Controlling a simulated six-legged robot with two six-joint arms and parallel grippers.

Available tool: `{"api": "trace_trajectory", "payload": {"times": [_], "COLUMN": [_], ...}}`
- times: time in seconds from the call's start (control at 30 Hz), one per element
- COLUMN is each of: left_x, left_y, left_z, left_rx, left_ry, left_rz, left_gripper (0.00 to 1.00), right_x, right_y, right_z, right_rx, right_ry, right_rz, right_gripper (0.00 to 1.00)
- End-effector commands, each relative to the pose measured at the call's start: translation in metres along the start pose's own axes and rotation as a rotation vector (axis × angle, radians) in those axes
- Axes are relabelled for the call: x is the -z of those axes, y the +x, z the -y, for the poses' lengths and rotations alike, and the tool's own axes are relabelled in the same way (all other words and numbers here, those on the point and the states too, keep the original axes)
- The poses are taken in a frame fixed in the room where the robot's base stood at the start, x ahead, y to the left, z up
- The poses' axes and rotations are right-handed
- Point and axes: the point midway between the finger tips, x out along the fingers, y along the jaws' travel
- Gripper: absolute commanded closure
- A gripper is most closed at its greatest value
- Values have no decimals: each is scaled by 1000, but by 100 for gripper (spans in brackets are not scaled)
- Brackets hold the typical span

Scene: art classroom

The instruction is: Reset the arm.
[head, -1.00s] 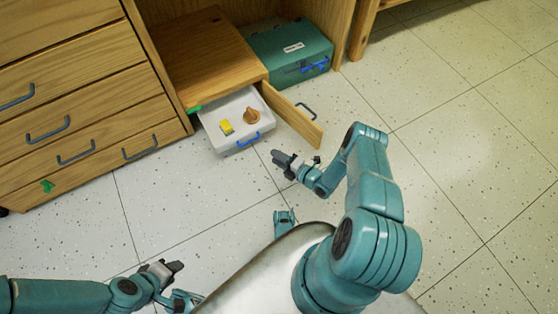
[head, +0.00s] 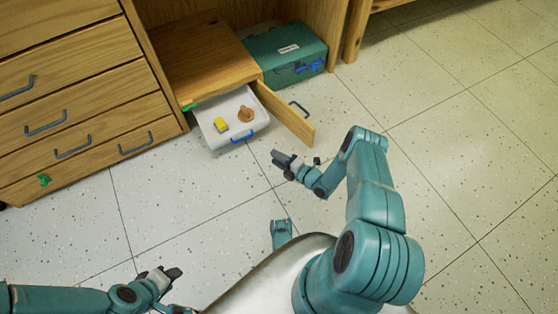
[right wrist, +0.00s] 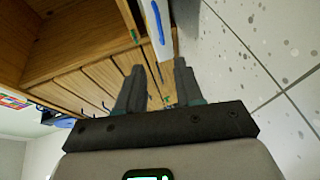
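My right gripper (head: 284,160) is in the middle of the head view, held over the floor, apart from the open cabinet door. In the right wrist view its two fingers (right wrist: 156,88) stand apart with nothing between them. My left gripper (head: 173,274) is low at the left of the head view, over bare floor. Its fingers are small there, and I cannot tell whether they are apart. I see nothing held in it.
A white drawer (head: 209,136) with a yellow block (head: 221,125) and a brown object (head: 246,114) sticks out of the wooden cabinet. Its door (head: 285,115) stands open. A teal box (head: 284,52) is behind. Drawers (head: 75,100) stand left. Floor is free at right.

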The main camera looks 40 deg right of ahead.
Motion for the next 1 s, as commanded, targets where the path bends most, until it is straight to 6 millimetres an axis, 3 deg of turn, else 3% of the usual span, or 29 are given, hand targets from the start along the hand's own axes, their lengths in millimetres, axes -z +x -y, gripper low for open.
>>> {"api": "trace_trajectory", "payload": {"times": [0.67,0.77,0.83,0.97,1.0], "left_x": [0,0,0,0,0], "left_y": [0,0,-1,-2,-2], "left_z": [0,0,0,-1,-1], "left_rx": [0,0,0,0,0], "left_ry": [0,0,0,0,0], "left_rz": [0,0,0,1,1], "left_gripper": [62,62,62,62,62], "right_x": [6,15,31,90,114], "right_y": [10,35,59,96,102], "right_z": [-5,-37,-74,-151,-170], "right_rx": [-6,-43,-78,-73,-21], "right_ry": [-6,-57,-99,-73,5], "right_rz": [-19,-71,-131,-215,-225], "right_gripper": [64,64,64,64,64]}}
